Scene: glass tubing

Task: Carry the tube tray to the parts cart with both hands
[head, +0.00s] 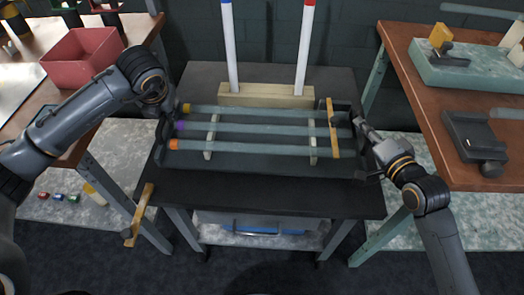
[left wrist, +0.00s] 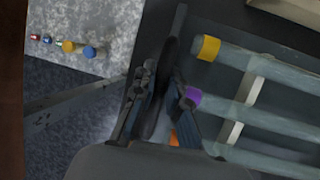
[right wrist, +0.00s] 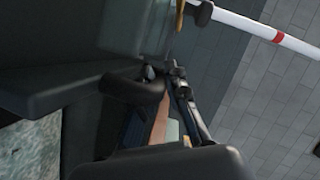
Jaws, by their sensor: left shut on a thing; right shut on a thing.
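The dark tube tray (head: 250,162) is over the black-topped cart (head: 270,195) in the head view; I cannot tell whether it rests on the top or is slightly above it. Three glass tubes lie across it, with yellow (head: 186,108), purple (head: 180,125) and orange (head: 173,144) left ends. A yellow strip (head: 333,128) lies near its right end. My left gripper (head: 168,112) is shut on the tray's left handle, also seen in the left wrist view (left wrist: 160,85). My right gripper (head: 358,124) is shut on the right handle, seen in the right wrist view (right wrist: 165,80).
A wooden block (head: 262,96) with two upright white tubes stands behind the tray. A left table holds a red bin (head: 83,60). A right bench (head: 420,100) holds a teal block (head: 465,75) and a dark holder (head: 473,135). Dark floor is clear in front.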

